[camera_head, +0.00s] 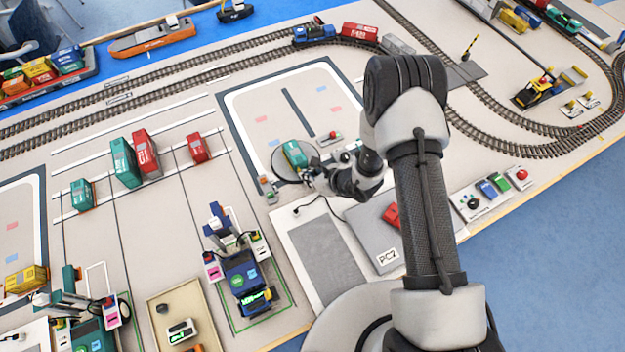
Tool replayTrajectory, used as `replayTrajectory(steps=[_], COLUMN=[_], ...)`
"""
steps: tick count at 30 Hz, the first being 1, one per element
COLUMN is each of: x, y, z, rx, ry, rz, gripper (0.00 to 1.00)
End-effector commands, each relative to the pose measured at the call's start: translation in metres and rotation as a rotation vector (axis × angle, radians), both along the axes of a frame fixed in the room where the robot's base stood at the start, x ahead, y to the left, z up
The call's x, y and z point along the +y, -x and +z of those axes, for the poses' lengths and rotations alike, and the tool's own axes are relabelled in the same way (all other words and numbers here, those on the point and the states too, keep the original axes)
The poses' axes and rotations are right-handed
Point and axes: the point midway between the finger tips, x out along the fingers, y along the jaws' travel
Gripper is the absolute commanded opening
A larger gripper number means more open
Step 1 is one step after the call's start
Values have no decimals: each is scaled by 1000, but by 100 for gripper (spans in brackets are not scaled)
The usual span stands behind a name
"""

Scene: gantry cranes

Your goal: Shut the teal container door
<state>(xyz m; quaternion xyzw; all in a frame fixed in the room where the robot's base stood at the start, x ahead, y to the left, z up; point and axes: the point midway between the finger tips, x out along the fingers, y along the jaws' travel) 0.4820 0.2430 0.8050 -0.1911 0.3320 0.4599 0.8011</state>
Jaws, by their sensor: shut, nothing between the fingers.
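A small teal container (294,153) stands on a round grey disc (283,174) inside the white-lined dark frame at the middle of the table. Its door is too small and too close to my gripper to make out, so I cannot tell how far it stands open. My gripper (309,173) is shut and empty, just below and right of the container at the disc's edge. I cannot tell if it touches the container. My wrist and arm come in from the right and hide the ground behind them.
A small box with a red button (330,138) stands right of the container. Other teal (124,163) and red containers (146,154) stand in lanes to the left. A blue crane (241,270) stands below left. A grey PC2 panel (388,256) lies below my wrist.

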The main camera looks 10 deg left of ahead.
Motion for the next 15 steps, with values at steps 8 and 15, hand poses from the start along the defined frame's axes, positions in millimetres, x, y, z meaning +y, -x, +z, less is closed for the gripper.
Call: replayTrajectory(steps=[8,15], x=[3,1], y=[0,-2], z=[0,0], rx=[-2,-2], ry=[0,-1], rz=[-1,-1], gripper=[0,0])
